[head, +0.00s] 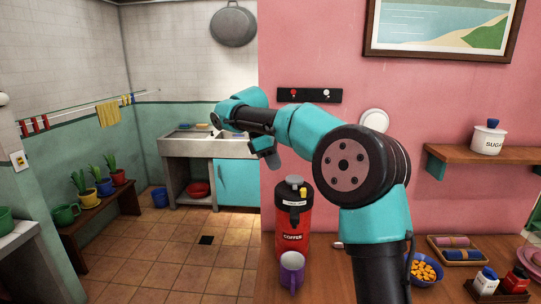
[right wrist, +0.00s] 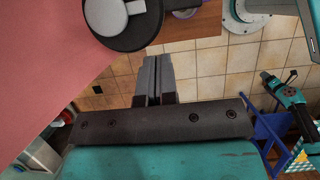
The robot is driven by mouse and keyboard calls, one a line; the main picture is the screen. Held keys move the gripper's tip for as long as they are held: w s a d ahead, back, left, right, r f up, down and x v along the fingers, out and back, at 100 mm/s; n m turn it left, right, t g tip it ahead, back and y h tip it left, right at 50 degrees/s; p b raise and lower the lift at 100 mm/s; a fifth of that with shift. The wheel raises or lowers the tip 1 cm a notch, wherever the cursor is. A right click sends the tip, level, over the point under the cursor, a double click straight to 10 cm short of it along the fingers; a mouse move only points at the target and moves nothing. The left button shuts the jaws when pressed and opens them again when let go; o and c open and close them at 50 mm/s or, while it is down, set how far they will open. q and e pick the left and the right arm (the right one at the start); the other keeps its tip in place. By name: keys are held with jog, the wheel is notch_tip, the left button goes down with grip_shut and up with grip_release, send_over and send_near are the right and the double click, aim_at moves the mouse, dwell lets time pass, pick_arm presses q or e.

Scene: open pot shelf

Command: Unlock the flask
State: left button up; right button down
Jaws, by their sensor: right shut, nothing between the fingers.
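The flask (head: 293,222) is red with a black top, a grey knob, a small yellow part and a "COFFEE" label. It stands upright on the wooden counter in the head view. In the right wrist view its black lid (right wrist: 105,32) with the grey knob shows from above at the upper left. My right gripper (head: 273,160) hangs above and slightly left of the flask in the head view, apart from it. Its fingers (right wrist: 155,62) are shut and empty in the right wrist view.
A purple mug (head: 291,270) stands just in front of the flask. A bowl of yellow pieces (head: 425,271), a tray with rolled cloths (head: 455,248) and a condiment tray (head: 497,292) are to the right. A pink wall (head: 450,100) rises behind. Tiled floor lies left of the counter.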

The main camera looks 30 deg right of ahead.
jog(key=shift+v, duration=1.3)
